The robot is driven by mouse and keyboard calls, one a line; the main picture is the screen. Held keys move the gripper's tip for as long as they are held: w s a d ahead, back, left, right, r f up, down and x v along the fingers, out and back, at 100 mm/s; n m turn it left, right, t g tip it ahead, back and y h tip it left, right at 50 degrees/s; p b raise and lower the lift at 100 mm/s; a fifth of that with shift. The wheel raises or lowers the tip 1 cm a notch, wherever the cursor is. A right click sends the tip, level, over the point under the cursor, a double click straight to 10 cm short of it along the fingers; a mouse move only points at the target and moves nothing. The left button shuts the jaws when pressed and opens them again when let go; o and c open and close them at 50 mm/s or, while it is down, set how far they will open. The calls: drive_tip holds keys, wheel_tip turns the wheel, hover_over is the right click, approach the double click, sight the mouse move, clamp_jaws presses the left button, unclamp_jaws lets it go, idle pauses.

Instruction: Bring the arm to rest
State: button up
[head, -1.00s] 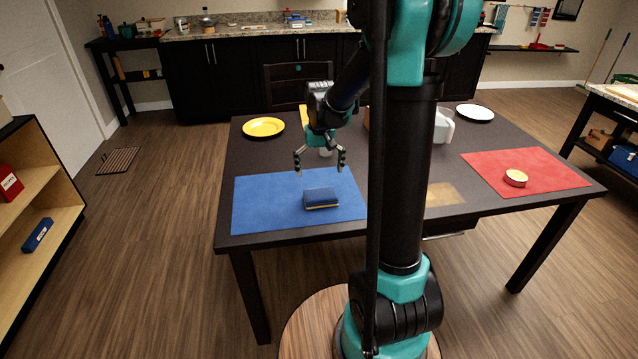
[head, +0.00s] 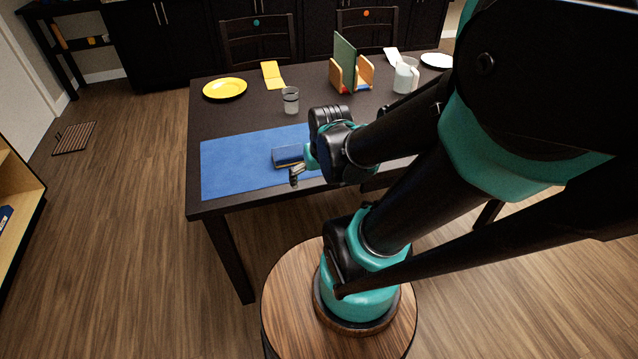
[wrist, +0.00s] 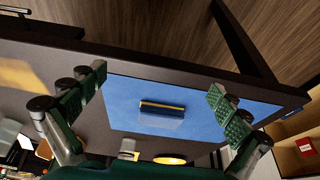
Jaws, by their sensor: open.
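My gripper (head: 297,174) is in front of the table's near edge area in the head view, close to the blue mat, and mostly hidden behind my wrist. A dark blue and yellow sponge-like block (head: 287,156) lies on the blue mat (head: 228,164). The block also shows in the wrist view (wrist: 162,110), apart from both fingers.
On the dark table (head: 215,121) stand a yellow plate (head: 225,88), a glass (head: 290,100), a wooden holder with a green book (head: 345,67), a white pitcher (head: 405,76) and a white plate (head: 437,61). A yellow cloth (head: 272,75) lies behind. Chairs stand beyond.

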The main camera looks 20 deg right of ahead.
drive_tip(key=shift+s+d+f, duration=0.1)
drive_tip(key=shift+s+f, duration=0.35)
drive_tip(key=shift+s, duration=0.3)
drive_tip(key=shift+w, duration=0.25)
drive_tip(key=shift+c, duration=0.6)
